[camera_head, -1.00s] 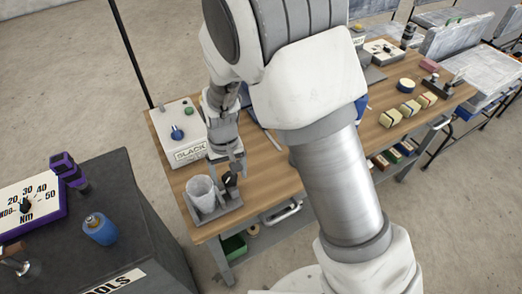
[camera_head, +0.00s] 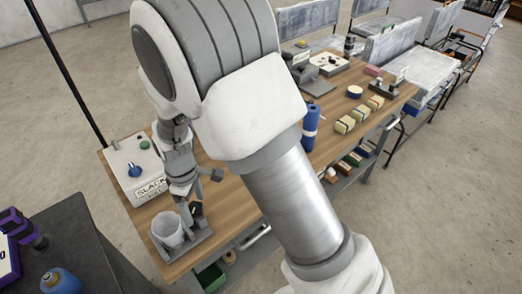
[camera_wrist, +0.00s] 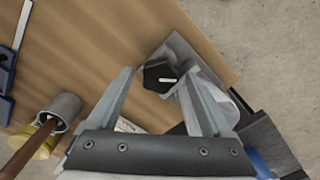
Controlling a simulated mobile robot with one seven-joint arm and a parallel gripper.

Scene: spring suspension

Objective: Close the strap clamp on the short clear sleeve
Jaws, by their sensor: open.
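The short clear sleeve (camera_head: 167,231) is a cloudy, see-through cup shape standing on a grey metal base (camera_head: 200,240) at the near-left corner of the wooden bench. A black knob (camera_head: 196,209) sits beside it on the same base; I cannot make out the strap itself. My gripper (camera_head: 190,193) points down just above the knob. In the wrist view my open gripper (camera_wrist: 157,76) has the black knob (camera_wrist: 158,77) with its pale bar between and beyond its fingertips. The right finger partly hides the sleeve (camera_wrist: 240,106). I cannot tell whether anything touches.
A white control box (camera_head: 138,167) labelled SLACK stands behind my gripper. A dark tool cart (camera_head: 75,225) is at the left.

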